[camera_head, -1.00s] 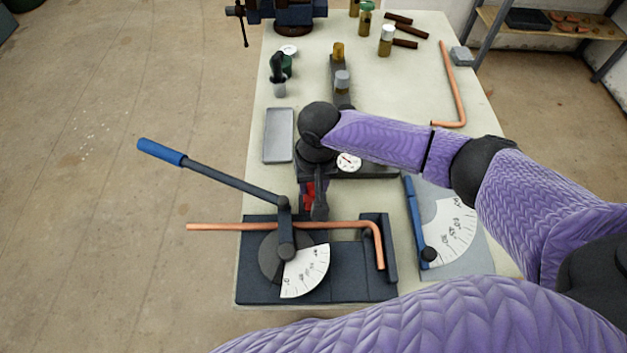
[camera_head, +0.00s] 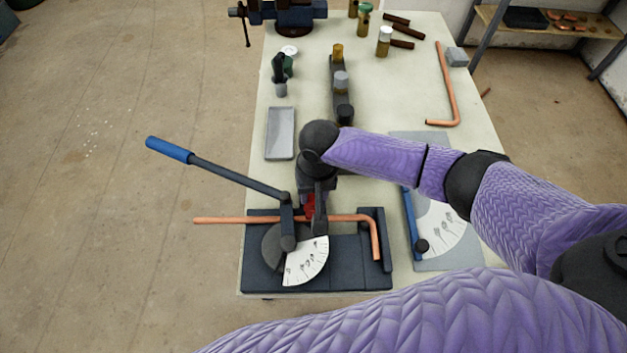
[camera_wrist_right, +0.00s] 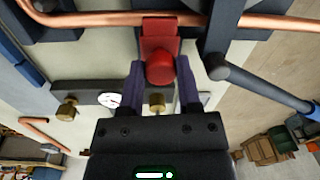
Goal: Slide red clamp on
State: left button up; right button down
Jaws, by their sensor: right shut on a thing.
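The red clamp (camera_head: 309,208) is at the copper pipe (camera_head: 345,218) that lies across the dark blue bender (camera_head: 345,275). My right gripper (camera_head: 314,205) is shut on the clamp and covers much of it in the head view. In the right wrist view the clamp (camera_wrist_right: 160,66) sits between the two fingers, and its far end meets the copper pipe (camera_wrist_right: 105,19). I cannot tell whether the clamp is around the pipe or only against it. The bender's handle (camera_head: 235,177), with a blue grip, points up and left. My left gripper is not in view.
The white angle scale (camera_head: 308,262) is on the bender. A grey plate with another scale (camera_head: 437,232) lies to the right. A grey tray (camera_head: 280,133), bottles and another bent copper pipe (camera_head: 448,85) lie farther back. The table's middle right is clear.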

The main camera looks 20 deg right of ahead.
jog(key=shift+s+f, duration=0.1)
jog(key=shift+s, duration=0.05)
jog(key=shift+c, duration=1.5)
grip_release()
jog(key=shift+s+a, duration=0.1)
jog(key=r+p, duration=0.1)
jog(key=r, duration=0.2)
jog(key=r+p, duration=0.1)
jog(key=r, duration=0.2)
jog(key=r+p, duration=0.1)
jog(key=r, duration=0.2)
jog(key=shift+d, duration=0.25)
jog(key=shift+r, duration=0.5)
